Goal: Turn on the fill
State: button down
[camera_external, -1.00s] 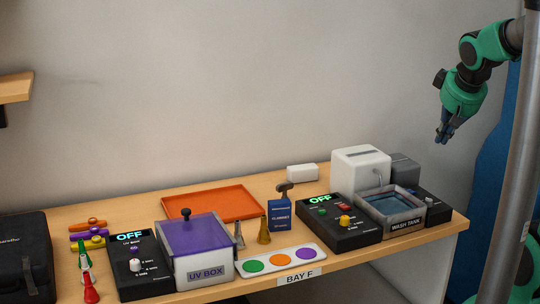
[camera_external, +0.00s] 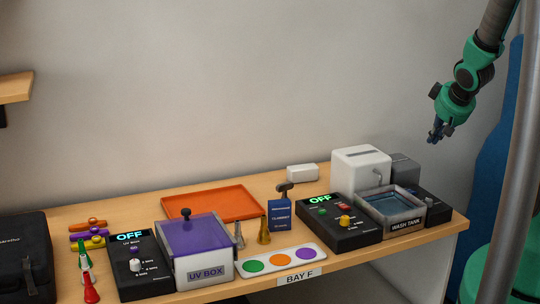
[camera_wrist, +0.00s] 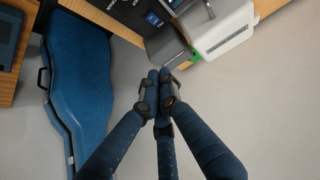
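The wash tank (camera_external: 392,212), a clear-walled basin with water, stands at the right of the bench. A black control box (camera_external: 338,222) to its left has a lit OFF display, a green button, a red switch and a yellow knob. Another black box (camera_external: 432,207) on the tank's right carries a small pale switch; I cannot read its label. My gripper (camera_external: 436,135) hangs in the air above and right of the tank, apart from everything. In the wrist view, its blue fingers (camera_wrist: 159,78) come together at the tips, empty.
A white unit (camera_external: 360,168) and a grey block (camera_external: 404,168) stand behind the tank. The UV box (camera_external: 195,250) and its controller (camera_external: 138,265) are at left. A blue case (camera_wrist: 82,85) stands beside the bench. Air above the bench is clear.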

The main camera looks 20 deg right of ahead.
jog(key=shift+y, duration=0.9)
jog(key=f+p, duration=0.4)
jog(key=f, duration=0.1)
jog(key=shift+w, duration=0.3)
send_over(413, 192)
notch_tip(413, 192, down, 8)
jog(key=shift+a+b, duration=0.1)
jog(key=shift+b, duration=0.25)
jog(key=shift+s+f, duration=0.2)
jog(key=shift+f, duration=0.9)
jog(key=shift+s+f, duration=0.1)
jog(key=shift+f, duration=0.75)
jog(key=shift+f+t+b, duration=0.15)
jog(key=shift+t+b, duration=0.15)
jog(key=shift+b, duration=0.15)
